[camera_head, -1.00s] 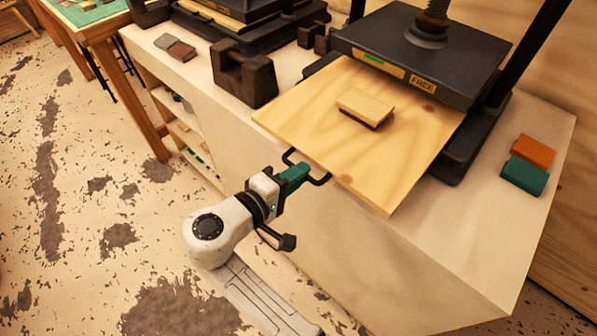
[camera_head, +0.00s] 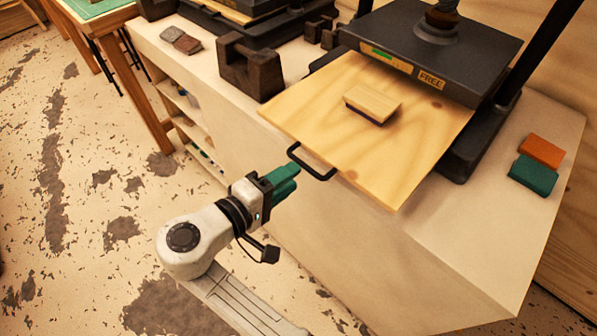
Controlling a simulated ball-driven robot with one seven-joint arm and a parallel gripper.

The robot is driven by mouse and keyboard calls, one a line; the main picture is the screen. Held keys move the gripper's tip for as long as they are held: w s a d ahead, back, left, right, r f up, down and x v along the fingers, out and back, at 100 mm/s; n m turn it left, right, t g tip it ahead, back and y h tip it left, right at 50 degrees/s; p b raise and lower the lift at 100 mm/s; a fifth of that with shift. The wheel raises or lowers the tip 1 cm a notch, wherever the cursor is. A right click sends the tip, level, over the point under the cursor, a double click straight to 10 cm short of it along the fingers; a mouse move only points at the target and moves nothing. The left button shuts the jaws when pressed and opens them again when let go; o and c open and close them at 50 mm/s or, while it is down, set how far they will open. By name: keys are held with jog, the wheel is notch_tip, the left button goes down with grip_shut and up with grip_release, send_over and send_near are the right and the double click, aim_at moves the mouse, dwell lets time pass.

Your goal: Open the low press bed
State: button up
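The low press bed (camera_head: 385,160) is a pale wooden board that sticks out from under the dark press plate (camera_head: 440,45), over the front edge of the bench. A small wooden block (camera_head: 373,103) lies on it. A black loop handle (camera_head: 312,164) is at its front edge.
The pale bench top (camera_head: 475,235) is clear at the front right. An orange block (camera_head: 541,151) and a green block (camera_head: 533,175) lie right of the press. A dark notched block (camera_head: 250,68) stands left of the bed. Open floor lies at the left.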

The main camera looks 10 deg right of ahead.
jog(key=v, duration=0.6)
jog(key=shift+b, duration=0.45)
jog(key=shift+s+a, duration=0.1)
jog(key=shift+a, duration=0.05)
